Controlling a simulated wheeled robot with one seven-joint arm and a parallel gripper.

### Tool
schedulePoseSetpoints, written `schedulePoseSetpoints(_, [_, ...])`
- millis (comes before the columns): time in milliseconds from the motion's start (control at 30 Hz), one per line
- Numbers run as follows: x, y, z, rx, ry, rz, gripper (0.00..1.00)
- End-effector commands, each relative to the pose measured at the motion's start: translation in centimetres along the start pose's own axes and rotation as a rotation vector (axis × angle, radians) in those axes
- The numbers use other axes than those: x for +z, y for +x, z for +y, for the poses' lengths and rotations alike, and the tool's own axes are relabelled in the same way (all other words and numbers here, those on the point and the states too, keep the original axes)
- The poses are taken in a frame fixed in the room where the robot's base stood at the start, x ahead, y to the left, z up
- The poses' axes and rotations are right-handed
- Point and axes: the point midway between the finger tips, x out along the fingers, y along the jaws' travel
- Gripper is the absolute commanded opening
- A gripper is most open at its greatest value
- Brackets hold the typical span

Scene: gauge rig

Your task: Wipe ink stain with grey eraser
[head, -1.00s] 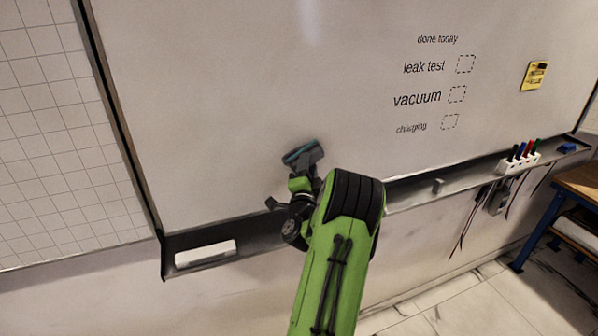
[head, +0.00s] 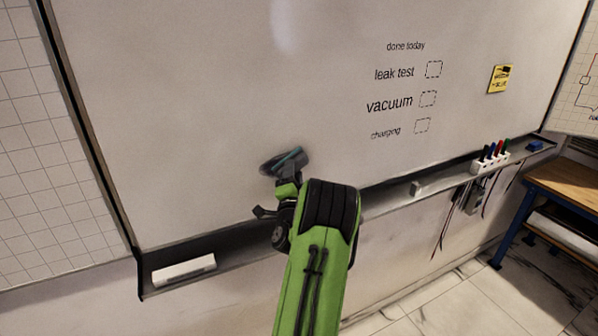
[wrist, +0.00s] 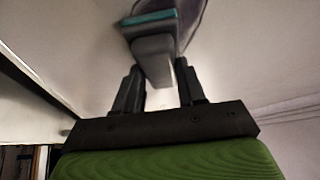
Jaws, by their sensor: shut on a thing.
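My gripper (head: 288,182) is shut on the grey eraser (wrist: 154,52), which has a teal band along its far side. In the wrist view the eraser's body sits between the two fingers. In the head view the eraser (head: 292,158) is at the lower middle of the whiteboard, at its surface; I cannot tell whether it touches. A dark purple ink stain (wrist: 193,18) shows beside and behind the eraser in the wrist view, partly hidden by it.
The whiteboard (head: 200,120) has printed words and dashed boxes at right and a yellow note (head: 500,78). Its tray (head: 240,243) holds a white block (head: 184,271), a small grey block (head: 416,188), a marker holder (head: 490,162) and a blue block (head: 536,146). A workbench (head: 570,180) stands at right.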

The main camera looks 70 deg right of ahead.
Motion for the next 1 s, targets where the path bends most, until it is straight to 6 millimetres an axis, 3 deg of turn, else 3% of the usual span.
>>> schedulePoseSetpoints(1000, [6.0,-3.6,-3.9,0.0,0.004,-0.006,0.15])
